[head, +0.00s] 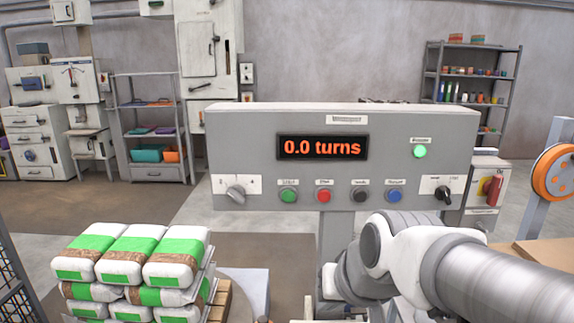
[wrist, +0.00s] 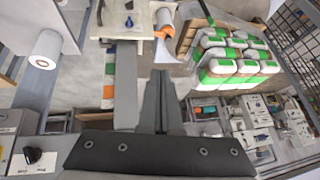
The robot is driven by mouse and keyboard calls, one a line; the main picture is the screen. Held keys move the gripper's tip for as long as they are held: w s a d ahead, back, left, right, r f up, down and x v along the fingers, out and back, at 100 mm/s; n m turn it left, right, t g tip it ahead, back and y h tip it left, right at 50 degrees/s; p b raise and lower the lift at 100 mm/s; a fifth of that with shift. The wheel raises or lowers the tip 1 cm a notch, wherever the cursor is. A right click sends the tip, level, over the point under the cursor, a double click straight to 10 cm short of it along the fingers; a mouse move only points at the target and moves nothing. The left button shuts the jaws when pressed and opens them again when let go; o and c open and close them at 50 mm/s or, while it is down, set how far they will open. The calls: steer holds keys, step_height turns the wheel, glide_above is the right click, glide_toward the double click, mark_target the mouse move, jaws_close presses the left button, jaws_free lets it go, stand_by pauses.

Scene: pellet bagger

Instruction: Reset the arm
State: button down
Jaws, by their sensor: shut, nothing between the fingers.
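My gripper (wrist: 160,82) shows in the wrist view with its two dark fingers together, shut and empty, pointing up the picture over the floor. My arm (head: 400,262) comes in from the lower right of the head view and bends in front of the grey control panel's post. I cannot make out the fingertips in the head view. The control panel (head: 390,120) has a display (head: 322,148) reading "0.0 turns" and a lit green lamp (head: 420,151). Below are a grey knob, a row of green, red, black and blue buttons, and a black switch.
White and green bags (head: 177,250) are stacked at the lower left, also in the wrist view (wrist: 230,55). A red-handled switch box (head: 487,188) and an orange reel (head: 553,173) stand at the right. Shelves and cabinets line the back wall. Open floor lies left of the panel.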

steer(key=s+d+h, duration=0.2)
steer(key=s+d, duration=0.6)
steer(key=s, duration=0.1)
step_height(320, 180, up, 13)
steer(key=p, duration=1.2)
steer(key=shift+w+a+g, duration=0.15)
steer(key=shift+a+g, duration=0.1)
steer(key=shift+g, duration=0.05)
steer(key=c, duration=1.5)
jaws_free()
steer(key=shift+f, duration=0.15)
steer(key=shift+c, duration=0.2)
